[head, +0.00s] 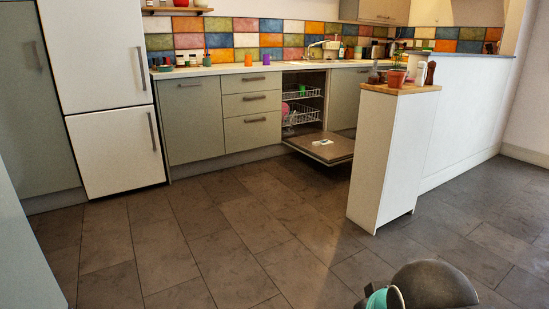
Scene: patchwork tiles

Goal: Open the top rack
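The dishwasher stands open under the counter in the head view, with its door (328,150) folded down flat above the floor. The top rack (305,94), a white wire rack, sits inside the upper part of the dishwasher and looks pushed in. A small green item (302,88) shows at it. The lower rack (303,117) is below it, with a pinkish round dish (285,109) at its left. A dark rounded part of my arm with a teal cap shows at the bottom right, far from the dishwasher. My gripper is not in view.
Drawers (252,103) stand left of the dishwasher, and a white fridge (100,95) further left. A white half-wall end (385,155) with a wooden top and potted plant (397,78) stands to the right. The tiled floor (215,235) in front is clear.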

